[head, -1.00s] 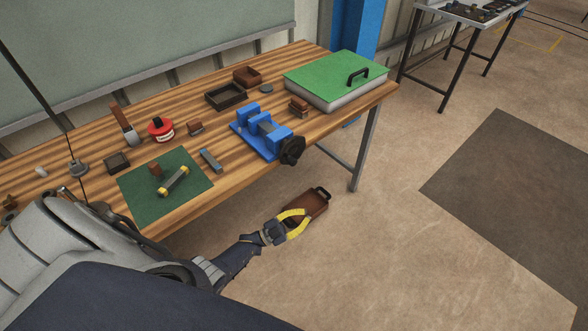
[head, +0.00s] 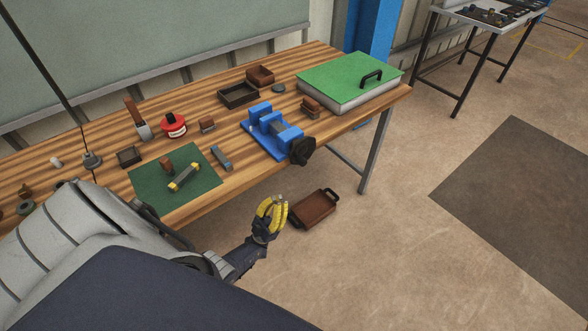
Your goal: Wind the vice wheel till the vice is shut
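The blue vice (head: 268,137) is fixed near the front edge of the wooden workbench (head: 225,185). Its two jaw blocks stand apart, with grey metal showing between them. The dark vice wheel (head: 302,151) is at the vice's front end, at the bench edge. My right gripper is not in view.
A green-topped case (head: 345,84) stands right of the vice. A green mat (head: 150,190) with a yellow-ended bar, a grey block (head: 221,158) and a dark tray (head: 238,95) are on the bench. A brown tray (head: 315,208) lies on the floor.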

